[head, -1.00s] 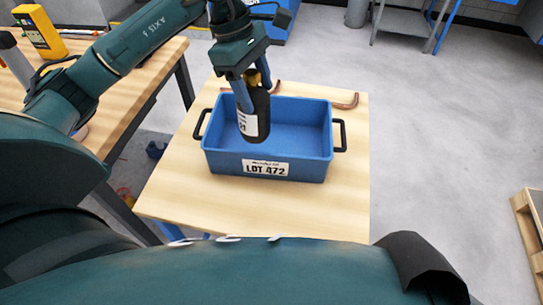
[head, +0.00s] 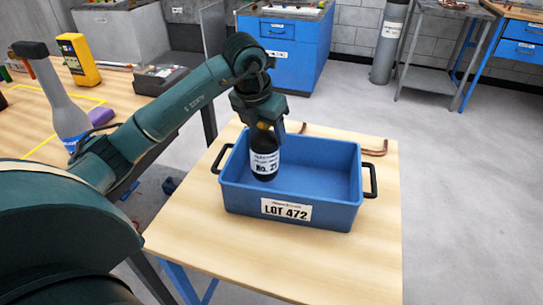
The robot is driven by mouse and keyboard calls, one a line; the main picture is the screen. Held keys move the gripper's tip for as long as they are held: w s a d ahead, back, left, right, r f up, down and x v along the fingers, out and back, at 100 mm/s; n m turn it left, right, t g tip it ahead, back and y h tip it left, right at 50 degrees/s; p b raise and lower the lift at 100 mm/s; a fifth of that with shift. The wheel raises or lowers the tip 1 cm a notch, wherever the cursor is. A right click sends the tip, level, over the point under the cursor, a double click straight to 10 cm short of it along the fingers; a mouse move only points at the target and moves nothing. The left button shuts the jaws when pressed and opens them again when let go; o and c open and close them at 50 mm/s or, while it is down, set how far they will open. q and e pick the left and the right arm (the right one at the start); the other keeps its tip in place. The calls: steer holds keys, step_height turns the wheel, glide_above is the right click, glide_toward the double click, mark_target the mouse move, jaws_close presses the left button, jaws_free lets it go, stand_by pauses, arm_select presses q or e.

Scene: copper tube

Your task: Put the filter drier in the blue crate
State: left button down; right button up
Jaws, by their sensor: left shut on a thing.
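The filter drier (head: 265,157) is a black cylinder with a white label reading "No. 21" or similar. It hangs upright from my left gripper (head: 262,127), which is shut on its top end. The blue crate (head: 290,210) stands on a small wooden table, with a white "LOT 472" label on its front and black handles at both ends. The drier is over the left part of the crate, and its lower end appears within the crate's opening. I cannot tell whether it touches the crate floor. My right gripper is not in view.
Copper tubes (head: 375,150) lie behind the crate on the small table (head: 330,262). A wooden bench at left holds a yellow meter (head: 78,60), a grey bottle-shaped thing (head: 62,105) and a purple block (head: 101,116). The small table's front is clear.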

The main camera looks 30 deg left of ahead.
arm_select(q)
steer(key=shift+f, duration=0.65)
step_height(320, 180, down, 3)
steer(key=shift+f, duration=0.2)
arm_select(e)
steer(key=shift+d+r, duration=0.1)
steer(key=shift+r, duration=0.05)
arm_select(q)
steer(key=shift+f, duration=0.1)
steer(key=c, duration=0.9)
jaws_free()
steer(key=shift+f+b, duration=0.15)
steer(key=shift+b, duration=0.15)
steer(key=o, duration=0.5)
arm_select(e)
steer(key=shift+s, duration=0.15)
